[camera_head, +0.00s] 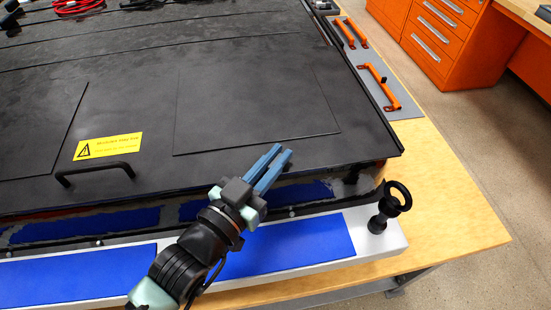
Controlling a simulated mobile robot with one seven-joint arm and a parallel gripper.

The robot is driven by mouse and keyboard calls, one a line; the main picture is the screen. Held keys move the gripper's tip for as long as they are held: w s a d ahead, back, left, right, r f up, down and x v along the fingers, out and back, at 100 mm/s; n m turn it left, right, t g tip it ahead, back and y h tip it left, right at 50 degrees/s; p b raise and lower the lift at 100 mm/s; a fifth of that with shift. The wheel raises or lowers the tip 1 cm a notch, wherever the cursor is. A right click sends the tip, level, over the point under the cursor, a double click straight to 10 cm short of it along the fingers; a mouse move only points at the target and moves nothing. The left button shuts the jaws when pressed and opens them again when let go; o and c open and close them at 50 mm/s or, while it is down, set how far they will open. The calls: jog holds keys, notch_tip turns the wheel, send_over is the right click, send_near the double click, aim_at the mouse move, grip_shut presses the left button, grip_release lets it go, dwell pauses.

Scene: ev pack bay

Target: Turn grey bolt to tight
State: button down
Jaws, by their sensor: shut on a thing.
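My gripper (278,154) has two blue fingers, close together, and reaches up and right over the front edge of the black battery pack lid (255,105). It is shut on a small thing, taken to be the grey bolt. The bolt itself is not seen at the fingertips; the fingers hide it or it is too small to make out, so its tightness cannot be told. Small light bolt heads show along the front flange, one (292,213) right of my wrist and one (98,242) further left.
A black ring-topped part (390,206) stands on the white front rail (385,243). A black lid handle (95,171) and yellow warning label (108,146) are left. Orange handles (381,87) lie on a grey mat. The wooden table (455,215) is clear at right; orange drawers (437,42) stand behind.

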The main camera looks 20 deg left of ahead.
jog(key=shift+f, duration=0.1)
dwell(0.3)
jog(key=c, duration=0.9)
grip_release()
jog(key=shift+s+a+p, duration=0.45)
jog(key=shift+s, duration=1.7)
jog(key=shift+s+a+p, duration=0.4)
jog(key=shift+s+p, duration=0.05)
jog(key=shift+s, duration=1.65)
jog(key=shift+s+a+p, duration=0.45)
jog(key=shift+s, duration=1.7)
